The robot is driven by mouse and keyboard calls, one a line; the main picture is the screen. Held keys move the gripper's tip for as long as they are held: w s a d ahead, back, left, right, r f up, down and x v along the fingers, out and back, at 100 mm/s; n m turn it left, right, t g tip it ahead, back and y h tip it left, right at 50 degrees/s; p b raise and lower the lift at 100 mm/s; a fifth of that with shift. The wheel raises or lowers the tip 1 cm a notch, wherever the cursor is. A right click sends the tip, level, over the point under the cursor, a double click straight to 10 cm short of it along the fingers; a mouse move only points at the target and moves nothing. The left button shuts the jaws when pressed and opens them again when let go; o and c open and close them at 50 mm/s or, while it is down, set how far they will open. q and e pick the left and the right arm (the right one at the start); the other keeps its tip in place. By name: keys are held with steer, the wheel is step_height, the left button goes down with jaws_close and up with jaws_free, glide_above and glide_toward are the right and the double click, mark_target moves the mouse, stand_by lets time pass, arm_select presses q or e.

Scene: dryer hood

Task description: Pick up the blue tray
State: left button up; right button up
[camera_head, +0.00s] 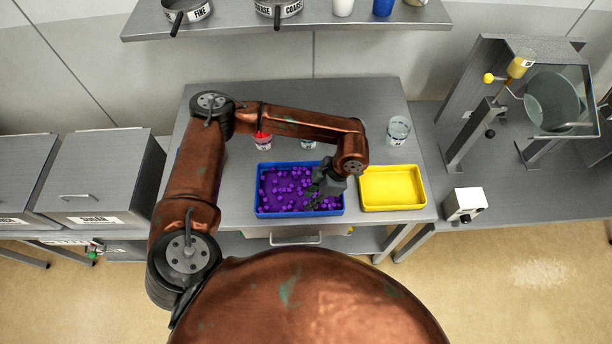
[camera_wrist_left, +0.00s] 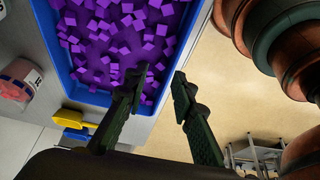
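The blue tray (camera_head: 300,214) lies flat on the grey metal table and holds many small purple cubes (camera_head: 285,185). My left gripper (camera_head: 326,188) is over the tray's right part in the head view. In the left wrist view the blue tray (camera_wrist_left: 52,42) fills the upper left. There my left gripper (camera_wrist_left: 160,82) has its fingers apart, with nothing held between them. One finger overlaps the cubes and the other appears outside the tray, with the near rim in the gap. Contact with the rim cannot be told. My right gripper is not in view.
A yellow tray (camera_head: 392,190) sits just right of the blue tray. A cup with red contents (camera_head: 263,142) and a clear beaker (camera_head: 398,130) stand behind. A shelf (camera_head: 320,18) hangs above the table's back. A white control box (camera_head: 465,204) is at the right.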

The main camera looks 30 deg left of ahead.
mark_target(300, 213)
arm_select(q)
steer(key=shift+s+a+f, duration=0.15)
steer(key=shift+f, duration=0.25)
steer(key=s, duration=0.1)
steer(key=s+f, duration=0.1)
steer(key=s, duration=0.1)
steer(key=s+a, duration=0.1)
steer(key=shift+s+a+f+p, duration=0.1)
steer(key=shift+s+f+p, duration=0.05)
steer(key=shift+f+p, duration=0.25)
steer(key=f, duration=0.1)
steer(key=w+f, duration=0.1)
steer(key=f, duration=0.2)
steer(key=shift+w+a+f, duration=0.15)
steer(key=shift+w+a, duration=0.15)
steer(key=shift+a, duration=0.05)
steer(key=shift+s+r, duration=0.2)
steer(key=shift+s, duration=0.35)
steer(key=shift+c, duration=1.1)
steer(key=shift+w+f, duration=0.1)
steer(key=shift+w, duration=0.1)
steer(key=shift+c, duration=0.7)
steer(key=shift+w, duration=0.1)
steer(key=shift+c, duration=0.8)
steer(key=shift+s, duration=0.2)
jaws_close()
steer(key=shift+w, duration=0.1)
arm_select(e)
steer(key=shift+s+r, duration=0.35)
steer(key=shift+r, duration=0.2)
